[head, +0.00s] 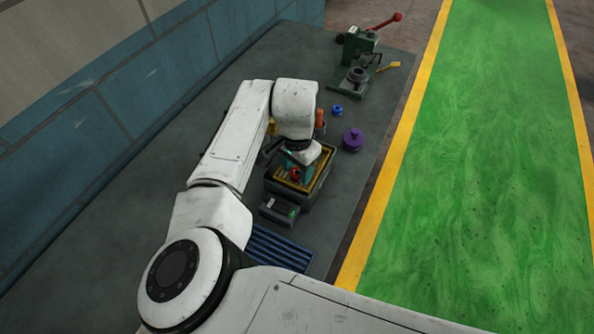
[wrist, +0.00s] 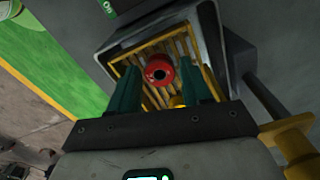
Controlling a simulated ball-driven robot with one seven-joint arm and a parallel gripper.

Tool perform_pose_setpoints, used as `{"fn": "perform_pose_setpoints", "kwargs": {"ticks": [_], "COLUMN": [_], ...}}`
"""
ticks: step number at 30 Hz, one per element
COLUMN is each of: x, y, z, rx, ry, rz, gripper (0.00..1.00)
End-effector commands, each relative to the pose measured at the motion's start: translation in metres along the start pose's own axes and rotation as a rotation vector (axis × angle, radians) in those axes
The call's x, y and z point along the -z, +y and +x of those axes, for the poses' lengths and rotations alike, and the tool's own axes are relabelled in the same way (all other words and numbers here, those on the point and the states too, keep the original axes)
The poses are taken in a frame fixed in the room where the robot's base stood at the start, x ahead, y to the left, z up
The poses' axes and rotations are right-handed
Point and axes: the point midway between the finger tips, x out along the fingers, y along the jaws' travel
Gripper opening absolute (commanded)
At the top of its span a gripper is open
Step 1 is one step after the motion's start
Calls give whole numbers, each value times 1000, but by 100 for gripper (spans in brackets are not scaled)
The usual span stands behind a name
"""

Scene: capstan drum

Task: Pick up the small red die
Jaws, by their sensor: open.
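The small red die (wrist: 160,70) is a short red round piece with a dark hole in its middle. In the wrist view it lies over the yellow slats of a dark tray (wrist: 212,45), between the two green fingers of my gripper (wrist: 162,88). The fingers are apart, with a gap on each side of the die. In the head view the die (head: 295,174) shows as a small red spot beside my gripper (head: 300,170), which is over the tray (head: 312,200). Part of the die is hidden there by the gripper.
A grey device with a green mark (head: 279,210) and a blue ribbed mat (head: 278,249) lie near the tray. A purple knobbed piece (head: 353,139), a blue ring (head: 337,110) and an orange cylinder (head: 320,120) stand beyond. A green press (head: 358,65) with a red-knobbed lever is at the far end.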

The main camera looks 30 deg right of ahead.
Motion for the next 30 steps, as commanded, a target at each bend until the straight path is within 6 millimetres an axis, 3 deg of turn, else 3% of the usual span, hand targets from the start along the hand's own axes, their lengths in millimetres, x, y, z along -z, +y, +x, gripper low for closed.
{"fn": "perform_pose_setpoints", "kwargs": {"ticks": [6,21,30], "x": [0,0,0], "y": [0,0,0], "z": [1,0,-2], "rx": [0,1,1], "ry": [0,1,1], "rz": [0,0,0], "gripper": [47,1,1]}}
